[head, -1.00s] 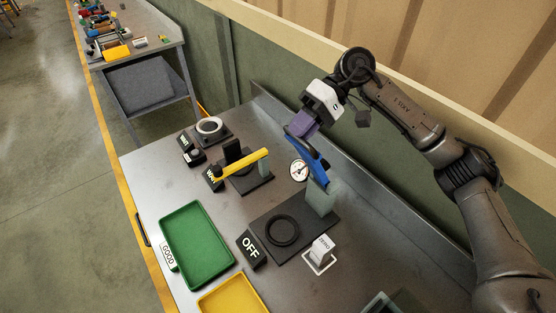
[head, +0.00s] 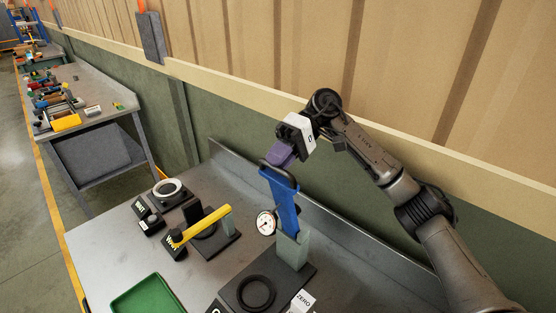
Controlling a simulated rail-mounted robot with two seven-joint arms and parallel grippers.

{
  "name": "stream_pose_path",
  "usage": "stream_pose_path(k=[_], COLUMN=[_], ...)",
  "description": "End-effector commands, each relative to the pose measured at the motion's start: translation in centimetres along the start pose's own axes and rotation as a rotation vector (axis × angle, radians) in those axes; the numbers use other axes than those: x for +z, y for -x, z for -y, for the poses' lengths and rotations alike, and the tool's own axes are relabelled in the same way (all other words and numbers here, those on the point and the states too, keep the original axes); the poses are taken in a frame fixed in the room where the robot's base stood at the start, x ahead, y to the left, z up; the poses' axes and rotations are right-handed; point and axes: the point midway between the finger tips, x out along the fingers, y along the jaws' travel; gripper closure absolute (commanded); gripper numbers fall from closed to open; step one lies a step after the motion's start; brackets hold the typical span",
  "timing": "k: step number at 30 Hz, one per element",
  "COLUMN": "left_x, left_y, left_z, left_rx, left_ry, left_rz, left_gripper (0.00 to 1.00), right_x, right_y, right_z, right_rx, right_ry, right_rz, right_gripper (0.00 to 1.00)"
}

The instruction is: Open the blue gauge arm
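The blue gauge arm (head: 286,208) stands raised on a grey-green post (head: 293,249) on a dark base plate (head: 290,271). A round white dial gauge (head: 266,222) is on its left side. A black ring (head: 257,292) lies on the plate below. My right gripper (head: 281,156), with purple fingers, is at the arm's upper end, touching it or very close. I cannot tell whether the fingers are shut on it. My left gripper is out of view.
A yellow-armed fixture (head: 205,228) and a base with a white ring (head: 168,187) stand to the left. A green tray (head: 146,297) and a ZERO block (head: 302,301) are at the front. The wall rises behind the bench.

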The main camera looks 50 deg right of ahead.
Motion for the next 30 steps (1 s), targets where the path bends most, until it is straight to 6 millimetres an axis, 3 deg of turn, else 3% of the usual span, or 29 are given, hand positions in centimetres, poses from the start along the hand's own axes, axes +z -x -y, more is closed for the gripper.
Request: stream_pose_path(k=[3, 11, 24, 30], left_x=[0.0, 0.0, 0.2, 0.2], left_y=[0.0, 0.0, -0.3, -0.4], left_z=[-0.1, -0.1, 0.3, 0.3], left_rx=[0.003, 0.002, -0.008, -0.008], left_ry=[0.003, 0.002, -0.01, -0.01], left_rz=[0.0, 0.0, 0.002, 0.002], left_gripper=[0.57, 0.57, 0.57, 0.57], right_x=[0.0, 0.0, -0.1, 0.0], right_y=[0.0, 0.2, 5.8, 7.3], right_z=[0.0, 0.0, 0.1, 0.0], right_rx=[0.0, 0.0, -0.001, 0.0], right_ry=[0.0, -0.001, -0.001, 0.0], right_rz=[-0.002, -0.001, -0.003, -0.002], right_gripper=[0.75, 0.75, 0.75, 0.75])
